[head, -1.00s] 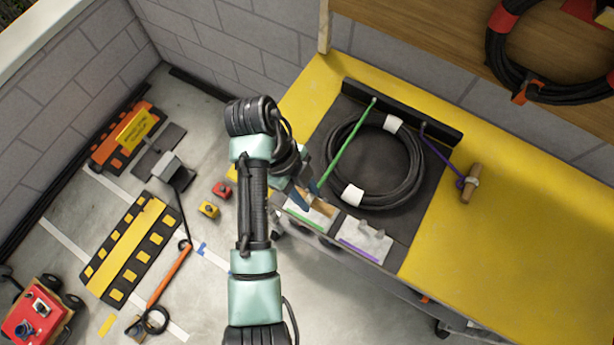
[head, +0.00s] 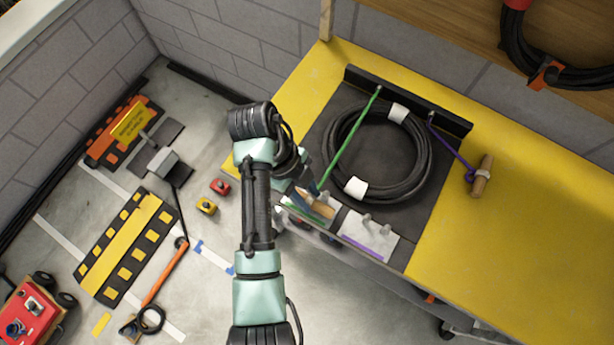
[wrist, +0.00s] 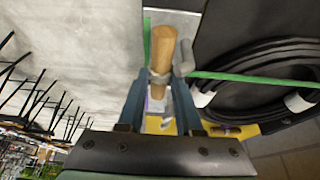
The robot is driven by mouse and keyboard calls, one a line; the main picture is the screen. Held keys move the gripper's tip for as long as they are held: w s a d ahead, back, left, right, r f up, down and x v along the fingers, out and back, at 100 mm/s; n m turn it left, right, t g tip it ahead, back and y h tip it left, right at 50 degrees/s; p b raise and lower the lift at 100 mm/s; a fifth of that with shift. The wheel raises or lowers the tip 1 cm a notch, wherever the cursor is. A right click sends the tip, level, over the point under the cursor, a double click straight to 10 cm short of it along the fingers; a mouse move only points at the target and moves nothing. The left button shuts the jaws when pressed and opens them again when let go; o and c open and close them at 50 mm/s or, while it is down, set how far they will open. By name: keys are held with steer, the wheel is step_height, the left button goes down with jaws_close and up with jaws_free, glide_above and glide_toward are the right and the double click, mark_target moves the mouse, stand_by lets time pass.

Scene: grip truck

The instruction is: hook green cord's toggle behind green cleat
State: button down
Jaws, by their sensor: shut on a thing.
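My gripper (wrist: 158,98) is shut on the green cord's wooden toggle (wrist: 161,52), gripping near its banded middle. The toggle also shows in the head view (head: 318,208), over the green-striped plate at the bench's front edge. The green cord (head: 350,140) runs taut from the black rail to the toggle; in the wrist view it (wrist: 250,78) leaves to the right. A grey prong of the green cleat (wrist: 185,55) stands just right of the toggle. The rest of the cleat is hidden by toggle and gripper. I cannot tell whether the toggle touches the prong.
A coiled black cable (head: 418,165) with white wraps lies behind the plates. The purple-striped cleat plate (head: 372,240) is to the right. The purple cord's toggle (head: 482,176) lies on the yellow bench top (head: 530,225). The bench's right side is mostly clear.

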steer(key=shift+f, duration=0.1)
steer(key=shift+f, duration=0.15)
steer(key=c, duration=0.5)
jaws_free()
steer(key=shift+a, duration=0.1)
steer(key=p+v, duration=0.7)
steer(key=v, duration=0.6)
